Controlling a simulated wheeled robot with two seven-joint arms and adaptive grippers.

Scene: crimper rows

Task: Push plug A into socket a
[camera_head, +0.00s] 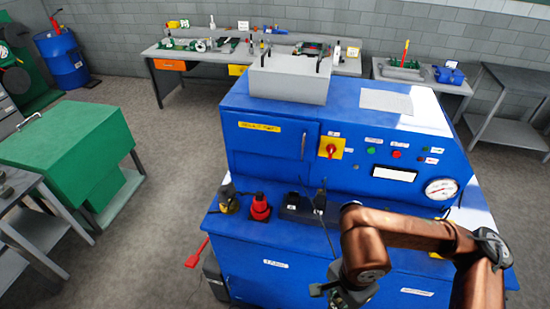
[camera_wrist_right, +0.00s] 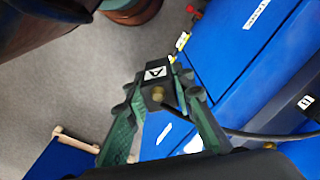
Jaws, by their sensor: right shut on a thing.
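Plug A (camera_wrist_right: 155,75) is a dark block with a white "A" label and a brass-coloured round part. In the right wrist view it sits between the green fingers of my right gripper (camera_wrist_right: 157,98), which is shut on it. In the head view my right gripper (camera_head: 343,292) is low in front of the blue machine (camera_head: 285,250), and the plug cannot be made out clearly there. I cannot make out socket a in either view. My left gripper is not in view.
On the machine's ledge stand a red-topped round part (camera_head: 260,208), a dark and yellow part (camera_head: 228,200) and a black block (camera_head: 298,208) with cables. A black cable (camera_wrist_right: 250,134) crosses the right wrist view. A red lever (camera_head: 196,254) sticks out at the machine's left. Open floor lies left.

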